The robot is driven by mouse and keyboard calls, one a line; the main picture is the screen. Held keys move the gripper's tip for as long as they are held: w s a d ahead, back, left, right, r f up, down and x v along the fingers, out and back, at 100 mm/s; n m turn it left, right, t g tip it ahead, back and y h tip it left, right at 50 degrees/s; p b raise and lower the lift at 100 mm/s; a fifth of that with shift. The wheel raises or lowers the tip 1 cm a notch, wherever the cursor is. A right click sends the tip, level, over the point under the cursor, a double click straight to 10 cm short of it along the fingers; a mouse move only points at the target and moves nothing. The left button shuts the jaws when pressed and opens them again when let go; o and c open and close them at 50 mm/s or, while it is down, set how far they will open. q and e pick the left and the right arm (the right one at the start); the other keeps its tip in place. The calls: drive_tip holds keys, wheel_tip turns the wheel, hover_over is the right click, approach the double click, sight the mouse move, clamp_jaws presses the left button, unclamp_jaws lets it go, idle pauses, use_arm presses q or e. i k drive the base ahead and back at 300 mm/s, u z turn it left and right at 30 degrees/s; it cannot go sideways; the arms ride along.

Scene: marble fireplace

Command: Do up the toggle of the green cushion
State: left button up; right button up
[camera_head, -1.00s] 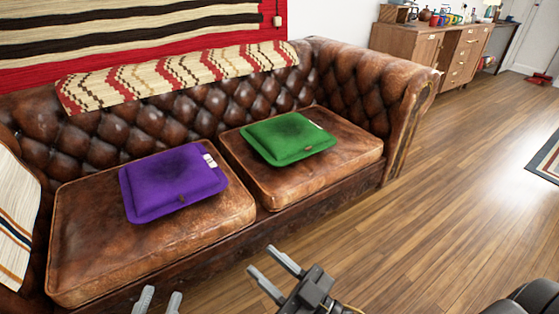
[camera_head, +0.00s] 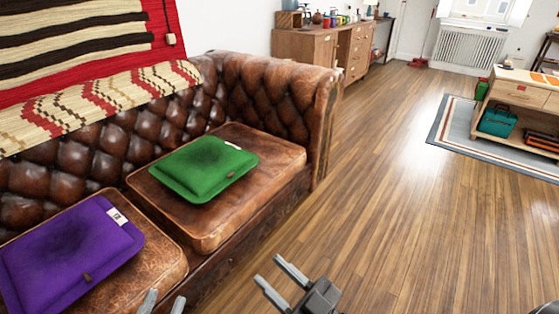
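The green cushion (camera_head: 205,168) lies flat on the right seat of the brown leather sofa. A small brown toggle (camera_head: 203,174) shows near its front edge, and a small pale label (camera_head: 232,145) is at its right corner. Whether the toggle is done up is too small to tell. My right gripper (camera_head: 272,272) is open and empty, over the floor in front of the sofa. My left gripper (camera_head: 163,301) shows only its fingertips at the bottom edge, apart and with nothing seen between them. Both grippers are away from the green cushion.
A purple cushion (camera_head: 70,255) with its own toggle and white label lies on the left sofa seat (camera_head: 150,275). The sofa's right arm (camera_head: 322,110) rises beside the right seat. Open wooden floor (camera_head: 400,220) lies to the right. A low wooden unit (camera_head: 525,95) stands farther right.

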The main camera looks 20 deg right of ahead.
sight(198, 171)
drive_tip(key=z, duration=0.45)
drive_tip(key=i, duration=1.3)
drive_tip(key=u, duration=0.4)
